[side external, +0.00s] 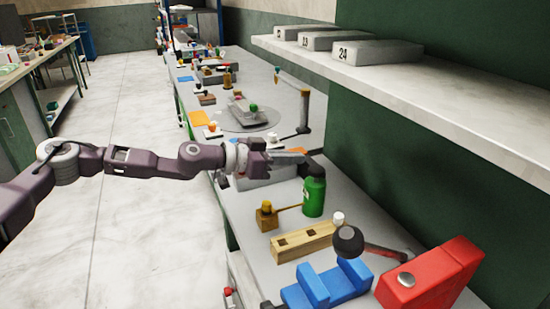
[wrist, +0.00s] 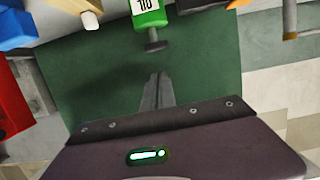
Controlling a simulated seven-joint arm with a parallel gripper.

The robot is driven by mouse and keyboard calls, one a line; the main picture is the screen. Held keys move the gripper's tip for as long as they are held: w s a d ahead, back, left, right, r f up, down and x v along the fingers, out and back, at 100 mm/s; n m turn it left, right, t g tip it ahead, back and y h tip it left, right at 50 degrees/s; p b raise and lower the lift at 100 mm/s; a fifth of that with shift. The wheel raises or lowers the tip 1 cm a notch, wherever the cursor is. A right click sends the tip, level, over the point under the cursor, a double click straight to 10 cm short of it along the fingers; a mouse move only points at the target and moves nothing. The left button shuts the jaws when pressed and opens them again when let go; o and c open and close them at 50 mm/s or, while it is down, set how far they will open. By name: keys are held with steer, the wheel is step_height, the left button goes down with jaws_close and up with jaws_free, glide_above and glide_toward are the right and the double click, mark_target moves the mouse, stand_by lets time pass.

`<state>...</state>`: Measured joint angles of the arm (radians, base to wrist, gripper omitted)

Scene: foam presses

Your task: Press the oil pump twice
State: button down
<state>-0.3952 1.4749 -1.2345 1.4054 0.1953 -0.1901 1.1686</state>
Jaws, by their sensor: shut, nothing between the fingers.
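The oil pump is a green bottle (side external: 314,196) with a black pump head (side external: 314,166), standing upright on the bench. My gripper (side external: 302,158) is shut and empty, reaching across the bench at about the height of the pump head. In the wrist view my gripper (wrist: 158,76) shows its fingertips together, with a visible gap in the picture between them and the pump head.
A wooden block (side external: 304,242), a blue press (side external: 326,287) and a red block (side external: 430,274) stand nearer the camera. A small wooden piece (side external: 267,217) is left of the bottle. A post with an arm (side external: 304,105) stands beyond it. A shelf (side external: 400,85) overhangs at right.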

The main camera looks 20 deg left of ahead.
steer(key=v, duration=0.5)
steer(key=shift+s+a+r, duration=0.1)
steer(key=shift+s+a, duration=0.1)
steer(key=shift+a, duration=0.05)
stand_by(0.8)
steer(key=s+d+m+g+y, duration=0.3)
steer(key=s+g, duration=0.2)
steer(key=s, duration=0.8)
steer(key=s+a+r+n+y, duration=0.2)
steer(key=s+a, duration=0.4)
steer(key=s, duration=0.4)
steer(key=s+a+r+n+y, duration=0.3)
steer(key=s+a+n, duration=0.3)
steer(key=s, duration=0.5)
steer(key=s+a+r+n+y, duration=0.2)
steer(key=s+a+r+n, duration=0.1)
steer(key=s+a, duration=0.5)
steer(key=s+n, duration=0.1)
steer(key=s, duration=0.1)
steer(key=shift+s+r+y, duration=0.3)
steer(key=shift+r+y, duration=0.05)
steer(key=shift+y, duration=0.05)
